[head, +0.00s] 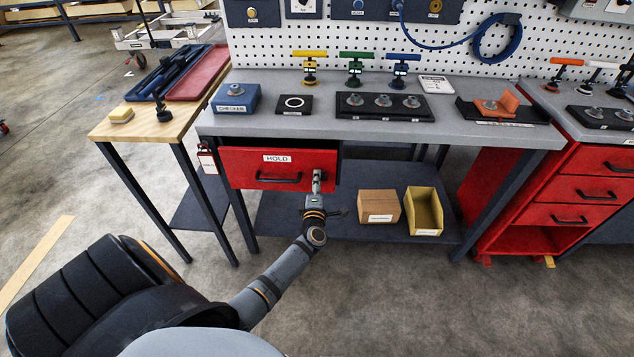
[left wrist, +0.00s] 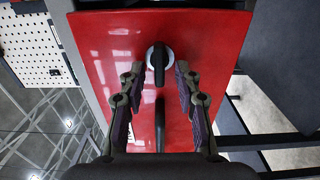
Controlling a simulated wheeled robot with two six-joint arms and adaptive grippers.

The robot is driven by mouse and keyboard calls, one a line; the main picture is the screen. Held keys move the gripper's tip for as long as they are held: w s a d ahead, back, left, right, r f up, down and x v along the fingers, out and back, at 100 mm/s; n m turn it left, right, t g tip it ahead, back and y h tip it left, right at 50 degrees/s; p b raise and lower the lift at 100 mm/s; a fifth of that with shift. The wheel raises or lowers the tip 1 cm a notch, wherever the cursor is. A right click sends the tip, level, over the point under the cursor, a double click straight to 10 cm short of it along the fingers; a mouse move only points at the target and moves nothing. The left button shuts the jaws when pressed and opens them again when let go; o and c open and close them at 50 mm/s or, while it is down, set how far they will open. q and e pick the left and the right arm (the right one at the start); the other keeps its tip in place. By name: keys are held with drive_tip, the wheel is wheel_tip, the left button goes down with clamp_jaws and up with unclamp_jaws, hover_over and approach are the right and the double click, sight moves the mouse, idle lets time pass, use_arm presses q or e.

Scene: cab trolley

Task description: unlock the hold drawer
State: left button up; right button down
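The red drawer (head: 237,169) with a HOLD label (head: 277,158) hangs under the left of the grey bench. Its black bar handle (head: 278,180) is left of my left gripper (head: 317,178), which hides most of the lock in the head view. In the left wrist view the lock (left wrist: 158,60) is a dark knob on a pale round plate, its bar roughly in line with the handle (left wrist: 160,122). My left gripper (left wrist: 157,72) is open there, one finger on each side of the knob, with gaps showing. I cannot tell its depth from the knob. My right gripper is not in view.
The grey bench (head: 375,127) carries a blue checker box (head: 236,100) and several fixtures. A cardboard box (head: 379,205) and a yellow bin (head: 424,212) stand on the lower shelf. A wooden side table (head: 140,125) stands left. Floor in front is clear.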

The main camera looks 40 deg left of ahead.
use_arm(q)
drive_tip(key=v, duration=1.2)
drive_tip(key=shift+s, duration=0.1)
